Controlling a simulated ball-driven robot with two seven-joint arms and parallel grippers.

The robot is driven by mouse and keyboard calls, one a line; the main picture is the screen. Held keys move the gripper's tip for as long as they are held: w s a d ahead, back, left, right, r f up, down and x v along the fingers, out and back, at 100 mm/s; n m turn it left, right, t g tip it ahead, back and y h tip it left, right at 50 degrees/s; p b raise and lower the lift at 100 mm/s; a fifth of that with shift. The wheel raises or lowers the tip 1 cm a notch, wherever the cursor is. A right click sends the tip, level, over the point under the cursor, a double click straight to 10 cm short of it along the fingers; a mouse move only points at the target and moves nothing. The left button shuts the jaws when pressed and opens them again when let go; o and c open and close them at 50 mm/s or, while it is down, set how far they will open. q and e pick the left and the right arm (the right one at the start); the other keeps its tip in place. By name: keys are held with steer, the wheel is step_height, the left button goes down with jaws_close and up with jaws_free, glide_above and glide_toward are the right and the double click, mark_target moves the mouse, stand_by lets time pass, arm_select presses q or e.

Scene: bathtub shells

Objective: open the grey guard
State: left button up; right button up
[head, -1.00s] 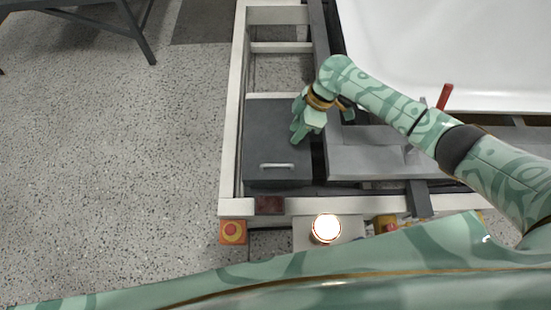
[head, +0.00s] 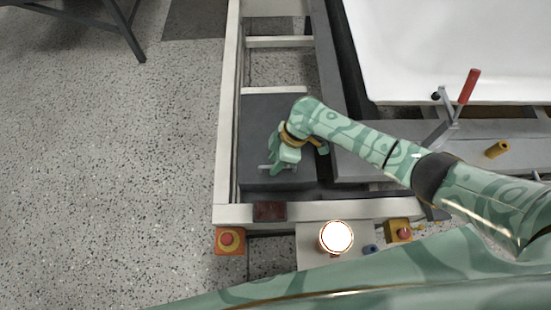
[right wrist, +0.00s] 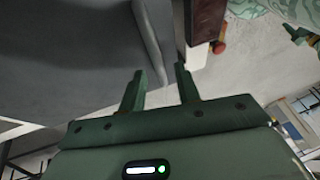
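The grey guard (head: 258,125) is a flat dark panel in the white frame's left bay in the head view. It lies closed. Its pale bar handle (head: 264,167) is near the front edge and partly hidden by my right gripper (head: 279,164). In the right wrist view my right gripper (right wrist: 160,75) has its two fingers apart. A rounded grey edge or bar (right wrist: 153,42) shows just beyond the fingertips. I cannot tell whether it is between them. A dark grey surface (right wrist: 70,50) fills the upper left there. My left gripper is not seen in the head view.
A white tub shell (head: 450,50) lies at the right, with a red-handled clamp (head: 468,87) at its edge. A lit round lamp (head: 336,236) and red buttons (head: 227,239) sit along the front.

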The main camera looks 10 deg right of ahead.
jaws_close()
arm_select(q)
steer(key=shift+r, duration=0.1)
arm_select(e)
steer(key=shift+r, duration=0.15)
